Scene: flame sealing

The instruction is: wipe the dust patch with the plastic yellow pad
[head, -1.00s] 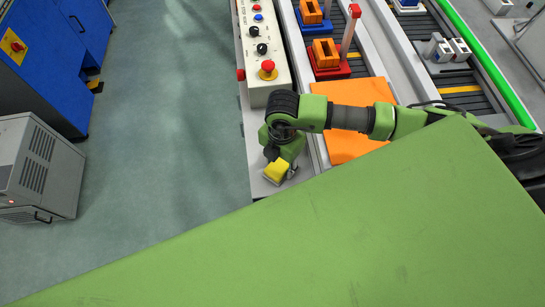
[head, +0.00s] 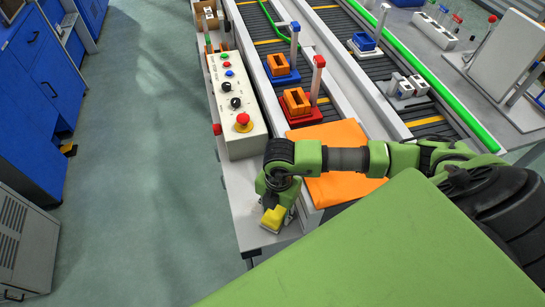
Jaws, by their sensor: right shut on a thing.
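The yellow pad (head: 272,219) is in the head view, low and left of centre, at the near end of the white table (head: 243,190). My right gripper (head: 277,206) is shut on the pad and points down, with the pad at or just above the table top. I cannot tell whether the pad touches the surface. A faint tan smudge, possibly the dust patch (head: 257,213), shows beside the pad; the rest of it is hidden or too faint to tell. My left gripper is not in view.
A control box (head: 236,104) with a red button stands on the table beyond the arm. An orange sheet (head: 335,180) lies right of the gripper. Conveyors (head: 370,69) with red and blue holders run behind. Open floor (head: 130,150) lies left of the table.

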